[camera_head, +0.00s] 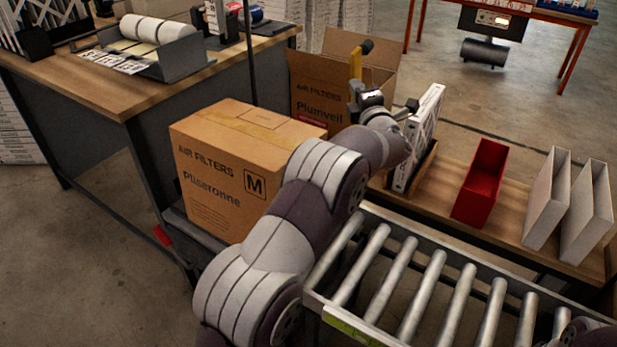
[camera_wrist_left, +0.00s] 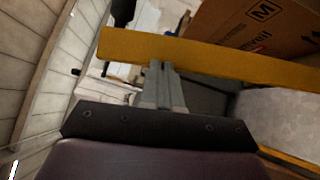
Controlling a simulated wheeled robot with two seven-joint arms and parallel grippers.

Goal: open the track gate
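The yellow bar, which I take for the track gate (camera_head: 355,66), stands up beyond my left arm in the head view, with a black knob at its top. In the left wrist view the yellow bar (camera_wrist_left: 210,60) crosses the picture, tilted slightly down to the right. My left gripper (camera_head: 371,97) is just below and beside the bar in the head view. In the left wrist view its grey fingers (camera_wrist_left: 160,70) look close together and their tips overlap the bar's lower edge. Whether they grip it is hidden. My right gripper is out of view.
A closed carton (camera_head: 225,185) stands left of my left arm, and an open carton (camera_head: 320,85) is behind it. The roller conveyor (camera_head: 420,290) runs at the front right. A red bin (camera_head: 481,184) and white boxes (camera_head: 549,195) stand on the wooden bench (camera_head: 430,215).

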